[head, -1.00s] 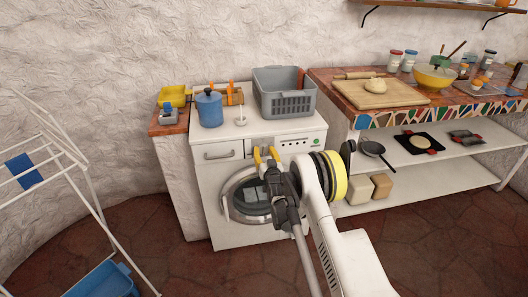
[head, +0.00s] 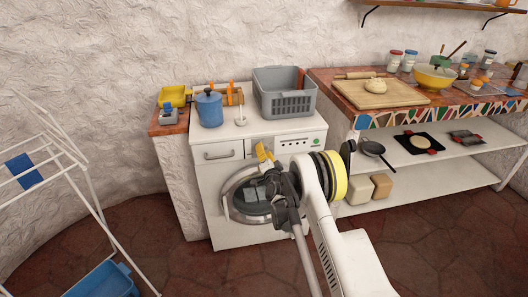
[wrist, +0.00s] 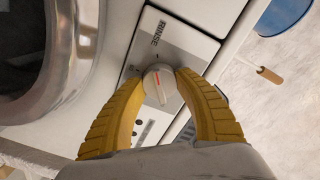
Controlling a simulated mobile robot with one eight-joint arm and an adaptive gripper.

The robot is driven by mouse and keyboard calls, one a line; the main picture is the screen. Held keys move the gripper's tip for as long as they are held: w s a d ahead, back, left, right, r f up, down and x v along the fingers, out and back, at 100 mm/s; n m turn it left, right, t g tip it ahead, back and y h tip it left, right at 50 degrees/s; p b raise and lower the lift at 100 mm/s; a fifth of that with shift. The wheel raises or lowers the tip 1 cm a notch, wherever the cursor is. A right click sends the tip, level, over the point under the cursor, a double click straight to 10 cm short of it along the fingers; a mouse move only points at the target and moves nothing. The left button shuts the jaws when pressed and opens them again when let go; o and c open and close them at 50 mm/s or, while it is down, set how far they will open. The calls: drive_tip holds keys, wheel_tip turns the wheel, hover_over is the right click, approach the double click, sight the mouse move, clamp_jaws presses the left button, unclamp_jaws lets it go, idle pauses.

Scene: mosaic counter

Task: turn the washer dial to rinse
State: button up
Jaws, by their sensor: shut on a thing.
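The washer (head: 212,190) is white with a round glass door and stands in the middle of the head view. Its round dial (wrist: 161,90) is pale with a red line and shows in the wrist view, on a grey panel. The word RINSE (wrist: 157,32) is printed on that panel above the dial in the picture. The red line points roughly upward, toward the RINSE side; I cannot tell whether it lines up exactly. My gripper (wrist: 160,76) has its yellow fingers shut on the dial, one on each side. In the head view, my gripper (head: 264,152) hides the dial.
On the washer stand a blue pot (head: 209,110), a grey basket (head: 285,103) and a small white stick-handled item (head: 240,119). A white drying rack (head: 62,150) is at left; a mosaic counter (head: 440,115) is at right. Floor shows between rack and washer.

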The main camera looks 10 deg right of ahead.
drive_tip(key=shift+m, duration=0.6)
drive_tip(key=o, duration=1.3)
drive_tip(key=shift+c, duration=0.2)
drive_tip(key=s, duration=0.7)
drive_tip(key=shift+s, duration=0.25)
